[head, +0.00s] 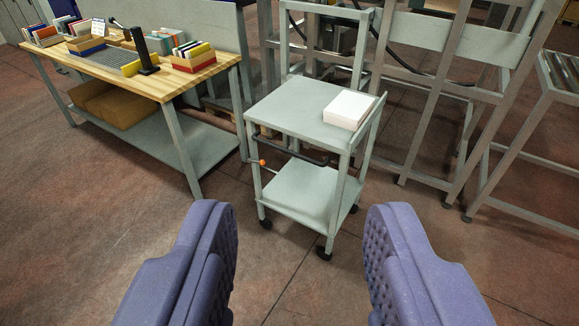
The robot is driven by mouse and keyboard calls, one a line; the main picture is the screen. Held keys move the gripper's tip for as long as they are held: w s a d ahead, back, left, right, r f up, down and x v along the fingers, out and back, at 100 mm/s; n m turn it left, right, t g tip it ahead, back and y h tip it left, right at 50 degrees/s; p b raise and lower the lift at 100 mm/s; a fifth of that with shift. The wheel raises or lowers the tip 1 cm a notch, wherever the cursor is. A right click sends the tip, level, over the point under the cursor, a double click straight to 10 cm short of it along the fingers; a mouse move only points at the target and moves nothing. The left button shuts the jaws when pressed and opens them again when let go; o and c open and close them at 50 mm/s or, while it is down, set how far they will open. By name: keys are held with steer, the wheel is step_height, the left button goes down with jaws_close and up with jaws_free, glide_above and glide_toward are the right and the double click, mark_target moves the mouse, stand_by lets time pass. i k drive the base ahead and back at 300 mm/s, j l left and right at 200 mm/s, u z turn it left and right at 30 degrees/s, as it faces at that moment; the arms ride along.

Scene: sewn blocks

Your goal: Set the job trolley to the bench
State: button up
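The job trolley (300,108) is a pale grey two-shelf cart on dark castors. It stands upright on the floor in the middle of the head view. A white block of paper (350,109) lies on its top shelf at the right. A dark bar with an orange-tipped lever (262,162) shows below the top shelf. The bench (150,82) has a wooden top and grey legs and stands at the left, close to the trolley's left side. My gripper (299,240) is open and empty, its two purple padded fingers wide apart in front of the trolley, not touching it.
Bins of coloured books or blocks (192,55) and a dark upright stand (143,50) sit on the bench. Brown boxes (115,103) lie on its lower shelf. Grey metal frames (440,90) stand behind and right of the trolley. A roller table (560,75) is at far right. The front floor is clear.

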mark_target(318, 197)
steer(key=i+l+u, duration=0.4)
steer(key=i+l, duration=0.35)
steer(key=i, duration=0.6)
steer(key=i+l+u, duration=0.4)
steer(key=i+l, duration=0.75)
steer(key=i, duration=0.05)
